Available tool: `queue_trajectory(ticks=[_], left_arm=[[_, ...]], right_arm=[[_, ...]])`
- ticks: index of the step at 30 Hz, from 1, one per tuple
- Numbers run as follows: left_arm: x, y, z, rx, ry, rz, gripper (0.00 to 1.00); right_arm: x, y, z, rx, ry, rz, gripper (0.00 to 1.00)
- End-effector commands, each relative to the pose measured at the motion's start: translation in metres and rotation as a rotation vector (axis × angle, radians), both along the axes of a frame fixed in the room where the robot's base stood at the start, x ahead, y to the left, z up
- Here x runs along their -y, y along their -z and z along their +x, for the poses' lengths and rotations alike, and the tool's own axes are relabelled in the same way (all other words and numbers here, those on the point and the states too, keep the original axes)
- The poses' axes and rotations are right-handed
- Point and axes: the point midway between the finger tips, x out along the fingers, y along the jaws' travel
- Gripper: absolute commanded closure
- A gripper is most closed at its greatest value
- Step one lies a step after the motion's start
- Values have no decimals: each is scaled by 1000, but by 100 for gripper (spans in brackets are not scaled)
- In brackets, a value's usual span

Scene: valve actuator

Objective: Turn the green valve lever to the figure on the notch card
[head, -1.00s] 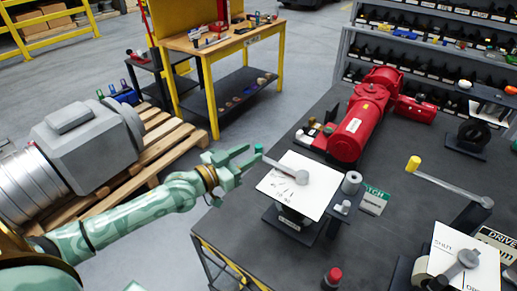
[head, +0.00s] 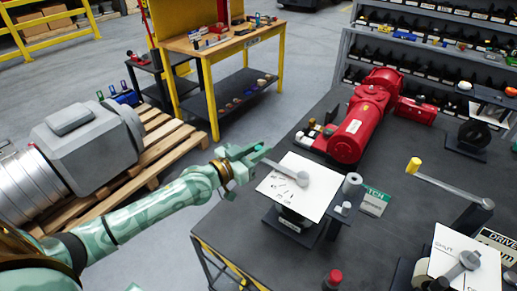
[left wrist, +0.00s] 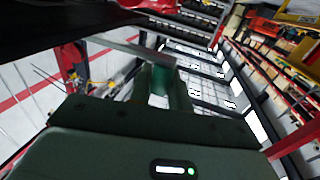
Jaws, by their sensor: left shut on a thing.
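The valve lever is a grey bar (head: 284,170) above a white plate (head: 280,192) with small dark marks, on a dark stand. Its hub is at the plate's upper right and its handle end points left. My left gripper (head: 260,154) is closed around that handle end, whose green grip is mostly hidden by the fingers. The left wrist view shows the fingers (left wrist: 160,85) close together by the grey bar (left wrist: 125,46). A green-headed card (head: 374,201), partly covered by a grey knob, lies right of the stand; its figure is too small to read. My right gripper is not in view.
A red actuator (head: 352,130) stands behind the plate. A yellow-knobbed lever (head: 440,183) and another white plate (head: 468,262) are at the right. A red-capped item (head: 332,277) is near the front edge.

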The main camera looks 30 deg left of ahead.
Motion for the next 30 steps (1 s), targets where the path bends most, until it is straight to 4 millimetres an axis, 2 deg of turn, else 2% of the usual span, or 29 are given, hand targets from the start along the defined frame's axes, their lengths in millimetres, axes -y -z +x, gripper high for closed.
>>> queue_trajectory(ticks=[5, 15, 18, 24, 30], left_arm=[[0, -6, -7, -5, -47, -6, 100], [2, -9, -39, -10, -274, -10, 100], [5, -8, -50, -9, -362, -9, 100], [11, -4, -71, -7, -526, -7, 100], [18, -2, -86, -1, -517, 2, 100]], right_arm=[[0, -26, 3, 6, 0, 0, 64], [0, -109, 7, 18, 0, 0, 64], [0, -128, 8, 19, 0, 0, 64], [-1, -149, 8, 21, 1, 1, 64], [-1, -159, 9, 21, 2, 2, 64]])
